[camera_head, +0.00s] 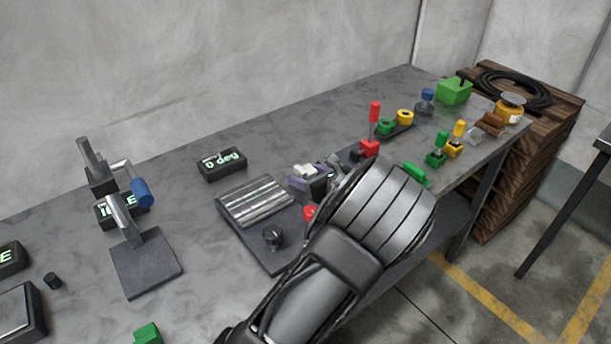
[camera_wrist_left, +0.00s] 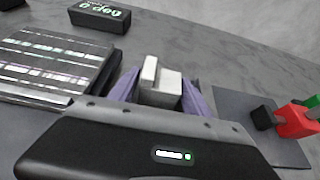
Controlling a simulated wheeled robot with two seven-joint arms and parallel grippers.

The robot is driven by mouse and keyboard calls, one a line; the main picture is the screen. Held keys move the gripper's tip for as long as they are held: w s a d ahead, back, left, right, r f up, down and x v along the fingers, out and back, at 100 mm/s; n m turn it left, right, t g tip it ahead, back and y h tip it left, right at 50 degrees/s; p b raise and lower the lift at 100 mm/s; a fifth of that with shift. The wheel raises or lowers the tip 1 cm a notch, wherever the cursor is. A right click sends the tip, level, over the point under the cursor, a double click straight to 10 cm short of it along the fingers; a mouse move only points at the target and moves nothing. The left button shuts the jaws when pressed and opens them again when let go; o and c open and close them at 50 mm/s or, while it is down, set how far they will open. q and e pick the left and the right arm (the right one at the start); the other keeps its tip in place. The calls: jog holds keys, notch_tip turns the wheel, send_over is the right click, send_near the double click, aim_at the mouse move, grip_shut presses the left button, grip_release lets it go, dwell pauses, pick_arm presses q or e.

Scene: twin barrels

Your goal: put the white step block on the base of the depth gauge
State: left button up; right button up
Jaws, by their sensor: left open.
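The white step block (camera_wrist_left: 160,88) stands on the table between the two purple fingers of my left gripper in the left wrist view. Its lower part is hidden by the gripper body. My left gripper (camera_head: 316,180) is open around the block; whether a finger touches it I cannot tell. In the head view the block (camera_head: 302,169) shows only as a small pale patch by the fingers. A stand with a flat dark square base (camera_head: 147,268), a post and a blue cylinder, at the left, looks like the depth gauge; its base is bare in front. My right gripper is not in view.
A ridged grey block (camera_head: 254,200) on a dark plate stands left of my gripper, with a black box (camera_head: 222,164) behind it. A dark plate with a red post (camera_head: 374,113) and rings is to the right. Free table lies between the stand and the ridged block.

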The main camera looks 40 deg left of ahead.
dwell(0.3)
pick_arm(q)
grip_shut()
dwell(0.5)
